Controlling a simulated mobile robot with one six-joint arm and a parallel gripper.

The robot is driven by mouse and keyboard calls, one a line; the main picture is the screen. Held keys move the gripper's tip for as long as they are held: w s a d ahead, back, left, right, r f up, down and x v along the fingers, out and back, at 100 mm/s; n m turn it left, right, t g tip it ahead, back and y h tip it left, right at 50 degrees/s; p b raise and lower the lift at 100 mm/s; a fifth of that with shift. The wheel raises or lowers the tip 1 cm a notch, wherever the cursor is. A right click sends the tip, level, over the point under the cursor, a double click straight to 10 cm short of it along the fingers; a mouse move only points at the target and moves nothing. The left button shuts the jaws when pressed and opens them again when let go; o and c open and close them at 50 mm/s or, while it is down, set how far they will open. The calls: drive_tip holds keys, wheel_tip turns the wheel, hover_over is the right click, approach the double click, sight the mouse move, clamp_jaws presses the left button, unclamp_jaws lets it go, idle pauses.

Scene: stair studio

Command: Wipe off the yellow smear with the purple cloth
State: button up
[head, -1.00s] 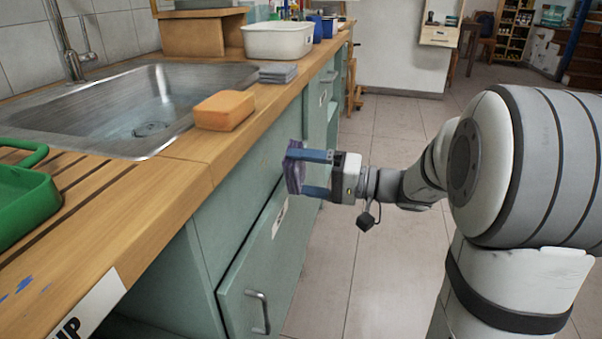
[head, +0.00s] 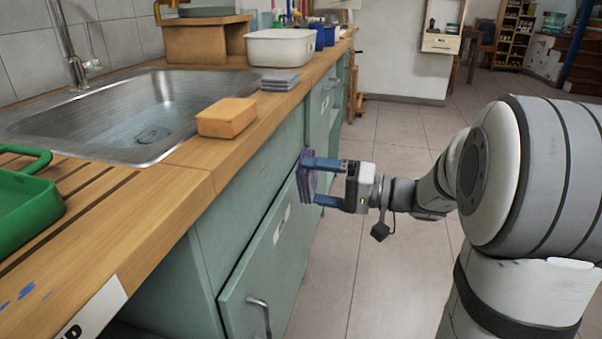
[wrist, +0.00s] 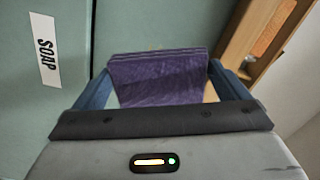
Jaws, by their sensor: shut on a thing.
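The purple cloth (head: 307,178) is folded and held between the two blue fingers of my gripper (head: 322,182). In the head view my gripper is level and points left at the green cabinet front, below the counter edge. In the wrist view the cloth (wrist: 158,80) fills the space between the fingers (wrist: 158,85), with the cabinet front behind it. I cannot tell whether the cloth touches the cabinet.
The wooden counter (head: 150,215) holds an orange sponge (head: 227,118), grey folded cloths (head: 281,80), a white tub (head: 280,48) and a green tray (head: 25,208). A steel sink (head: 150,110) is set into it. A drawer labelled SOAP (wrist: 45,50) faces my gripper. The tiled floor (head: 385,280) is clear.

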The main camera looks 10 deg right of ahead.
sight(260, 175)
drive_tip(key=x, duration=0.6)
drive_tip(key=shift+a, duration=0.15)
drive_tip(key=shift+x, duration=0.95)
idle(0.6)
drive_tip(key=shift+w+d, duration=0.25)
drive_tip(key=shift+w, duration=0.35)
drive_tip(key=shift+w+d, duration=0.3)
drive_tip(key=shift+w, duration=0.3)
drive_tip(key=shift+w+d, duration=0.25)
drive_tip(key=shift+w, duration=0.35)
drive_tip(key=shift+a, duration=0.1)
drive_tip(key=shift+s+a, duration=0.3)
drive_tip(key=shift+s, duration=0.3)
drive_tip(key=shift+s+a, duration=0.35)
drive_tip(key=shift+s, duration=0.3)
drive_tip(key=shift+s+a, duration=0.3)
drive_tip(key=shift+s, duration=0.3)
drive_tip(key=shift+c, duration=0.4)
